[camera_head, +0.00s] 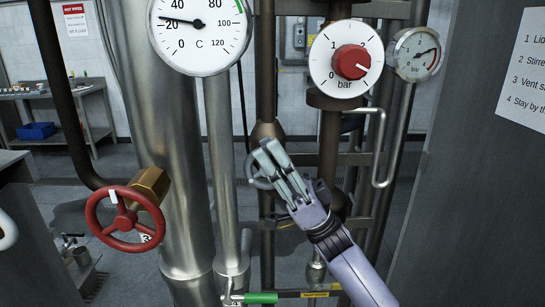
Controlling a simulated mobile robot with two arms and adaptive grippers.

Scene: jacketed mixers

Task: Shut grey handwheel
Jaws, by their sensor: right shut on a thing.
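The grey handwheel (250,173) sits on the brown vertical pipe in the middle of the head view. It is small, and my gripper and the pipe's clutter hide most of it; only part of its rim shows at the left of the fingers. My right gripper (268,158) reaches up from the lower right, with its fingers over the handwheel, and is shut on it. My left gripper is not in view.
A red handwheel (122,240) on a brass valve stands at the left. A temperature gauge (199,50), a pressure dial with a red knob (350,62) and a smaller gauge (416,54) are above. A green-handled lever (262,298) is below. A grey panel (470,190) closes the right side.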

